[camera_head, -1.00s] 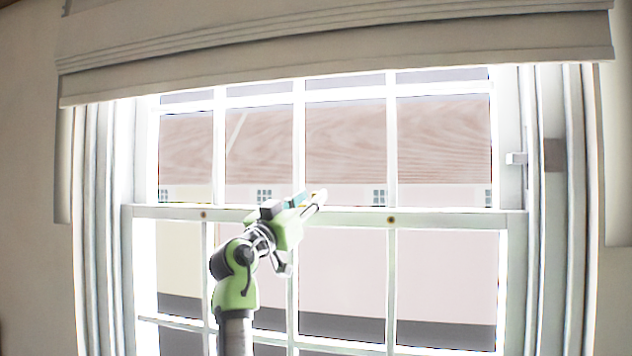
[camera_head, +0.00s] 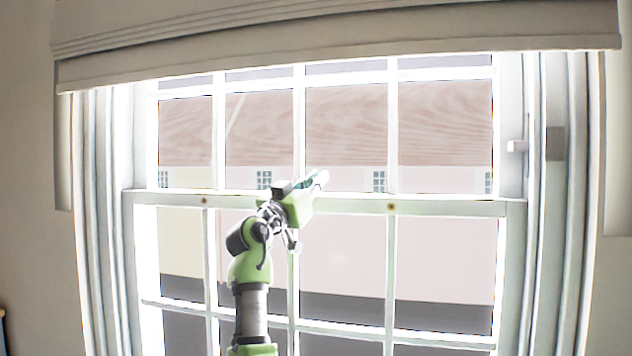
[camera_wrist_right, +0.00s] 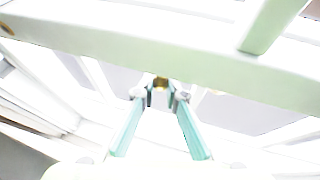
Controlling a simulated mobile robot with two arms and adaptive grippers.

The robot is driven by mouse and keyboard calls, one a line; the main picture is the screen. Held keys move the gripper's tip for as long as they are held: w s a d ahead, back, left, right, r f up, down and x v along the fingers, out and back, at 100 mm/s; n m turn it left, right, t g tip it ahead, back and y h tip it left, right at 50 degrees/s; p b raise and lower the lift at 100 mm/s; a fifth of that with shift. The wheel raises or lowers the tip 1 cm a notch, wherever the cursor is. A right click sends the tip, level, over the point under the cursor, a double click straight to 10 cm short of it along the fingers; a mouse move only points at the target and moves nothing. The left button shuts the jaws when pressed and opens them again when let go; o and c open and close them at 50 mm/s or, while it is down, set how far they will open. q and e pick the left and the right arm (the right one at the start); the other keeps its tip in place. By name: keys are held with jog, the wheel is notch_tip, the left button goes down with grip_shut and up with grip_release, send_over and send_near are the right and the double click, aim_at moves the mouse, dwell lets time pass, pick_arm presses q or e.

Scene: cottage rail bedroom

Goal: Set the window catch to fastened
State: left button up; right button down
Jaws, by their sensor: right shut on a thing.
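The sash window (camera_head: 440,208) fills the head view, its middle rail running across just below centre. My right gripper (camera_head: 322,178) reaches up to this rail near the middle of the window, and its body hides the catch there in the head view. In the right wrist view its two fingers (camera_wrist_right: 162,94) are close together on a small brass-coloured piece, the window catch (camera_wrist_right: 160,82), at the edge of the pale rail (camera_wrist_right: 90,42). The catch's exact angle cannot be read; the picture is very bright. My left gripper is not in view.
Two small round brass fittings (camera_head: 204,200) (camera_head: 390,206) sit on the rail at either side of the gripper. A folded blind (camera_head: 330,45) hangs across the top.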

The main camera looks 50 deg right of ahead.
jog(key=shift+d+f+n+t+b, duration=0.1)
jog(key=shift+d+n+t+b, duration=0.1)
jog(key=shift+n+t+b, duration=0.3)
jog(key=shift+w+t, duration=0.1)
jog(key=shift+t, duration=0.4)
jog(key=c, duration=2)
grip_release()
jog(key=shift+g, duration=0.3)
jog(key=shift+c, duration=0.2)
jog(key=v, duration=1.2)
